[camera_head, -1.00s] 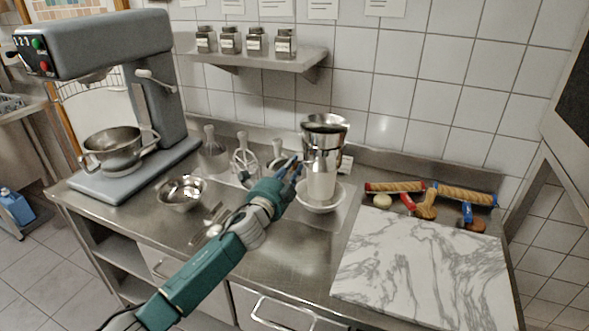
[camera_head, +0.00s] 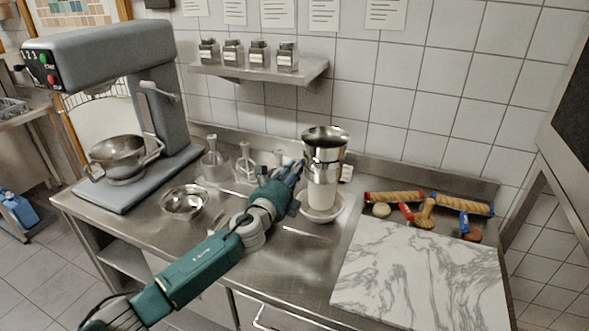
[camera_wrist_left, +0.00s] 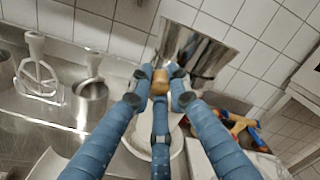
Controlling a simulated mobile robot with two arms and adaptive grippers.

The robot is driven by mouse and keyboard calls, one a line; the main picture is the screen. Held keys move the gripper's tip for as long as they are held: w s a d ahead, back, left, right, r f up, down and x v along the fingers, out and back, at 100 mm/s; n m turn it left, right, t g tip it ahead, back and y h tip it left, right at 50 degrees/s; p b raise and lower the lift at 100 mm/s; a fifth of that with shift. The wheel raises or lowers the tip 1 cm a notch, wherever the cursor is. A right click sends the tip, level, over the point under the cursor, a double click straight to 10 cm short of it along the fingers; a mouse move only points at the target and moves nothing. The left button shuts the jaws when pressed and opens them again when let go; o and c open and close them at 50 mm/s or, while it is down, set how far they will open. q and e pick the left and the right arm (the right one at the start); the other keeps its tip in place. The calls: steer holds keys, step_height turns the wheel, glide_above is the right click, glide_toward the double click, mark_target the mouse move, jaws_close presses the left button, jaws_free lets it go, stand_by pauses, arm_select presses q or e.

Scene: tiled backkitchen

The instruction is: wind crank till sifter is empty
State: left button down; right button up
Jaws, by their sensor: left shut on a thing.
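The metal sifter (camera_head: 324,150) stands upright over a white bowl (camera_head: 338,208) on the steel counter. A pale white column (camera_head: 321,196) shows between them; whether it is falling flour I cannot tell. In the left wrist view the sifter (camera_wrist_left: 190,48) is beyond the fingers, and the bowl (camera_wrist_left: 172,160) is below, partly hidden. My left gripper (camera_head: 296,172) is at the sifter's left side. In the left wrist view its blue fingers (camera_wrist_left: 160,88) close around the tan crank knob (camera_wrist_left: 161,80). The sifter's contents are hidden. My right gripper is not in view.
A steel bowl (camera_head: 185,201) and several whisk-type tools (camera_head: 245,162) stand left of the sifter. A grey mixer (camera_head: 165,110) is at far left. A marble board (camera_head: 420,275) lies at right, with rolling pins (camera_head: 395,198) behind it. A spice shelf (camera_head: 265,70) hangs above.

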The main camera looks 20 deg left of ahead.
arm_select(q)
steer(key=shift+r, duration=0.15)
stand_by(0.3)
steer(key=c, duration=1.6)
jaws_free()
steer(key=shift+d, duration=0.1)
steer(key=shift+c, duration=0.2)
steer(key=shift+s, duration=0.3)
steer(key=s, duration=1.1)
steer(key=shift+s+a, duration=0.25)
steer(key=shift+a, duration=0.05)
